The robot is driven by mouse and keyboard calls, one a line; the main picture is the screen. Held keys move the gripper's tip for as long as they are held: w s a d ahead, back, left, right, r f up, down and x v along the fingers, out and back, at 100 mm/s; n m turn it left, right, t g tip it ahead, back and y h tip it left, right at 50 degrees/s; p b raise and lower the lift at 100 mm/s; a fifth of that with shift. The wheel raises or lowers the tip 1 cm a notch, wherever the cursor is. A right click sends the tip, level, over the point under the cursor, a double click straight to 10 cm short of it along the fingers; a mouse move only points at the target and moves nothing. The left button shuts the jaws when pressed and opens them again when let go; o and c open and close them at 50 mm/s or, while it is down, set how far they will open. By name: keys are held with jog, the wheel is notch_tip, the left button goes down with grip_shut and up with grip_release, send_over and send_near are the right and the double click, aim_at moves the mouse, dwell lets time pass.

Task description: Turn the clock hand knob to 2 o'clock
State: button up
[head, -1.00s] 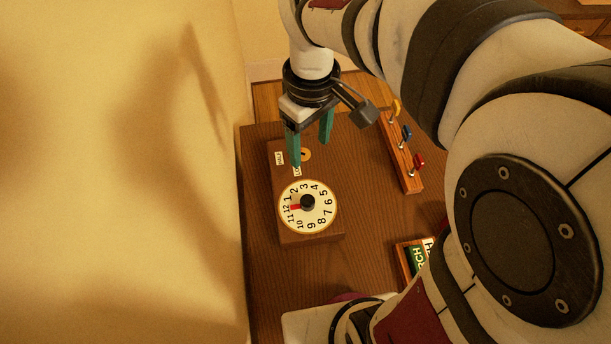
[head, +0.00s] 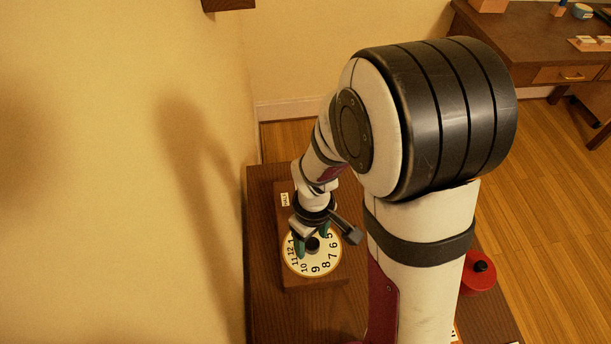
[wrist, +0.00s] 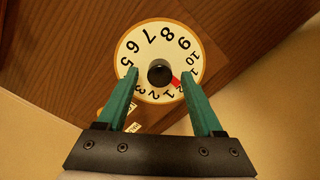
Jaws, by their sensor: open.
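The clock dial (head: 322,272) is a round cream face with black numerals on a brown wooden box (head: 300,287); it also shows in the wrist view (wrist: 150,27). At its centre stands a black knob (wrist: 159,72), with a red pointer (wrist: 176,82) aimed about at 12. My gripper (wrist: 160,73) is open over the dial, pointing down. Its two teal fingers are on either side of the knob, with a visible gap to each. They cover part of the dial's numerals. In the head view the knob (head: 312,244) is partly hidden between the fingers.
The box stands on a brown desk (head: 262,240) beside a yellow wall (head: 120,180) at left. A red round object with a black top (head: 481,278) is at right, beyond my arm. Another desk (head: 520,50) stands at back right. My arm hides much of the near desk.

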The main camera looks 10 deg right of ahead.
grip_shut()
dwell(0.4)
jog(key=m, duration=0.5)
jog(key=shift+m, duration=0.4)
jog(key=m, duration=0.6)
dwell(0.4)
grip_release()
jog(key=shift+d, duration=0.1)
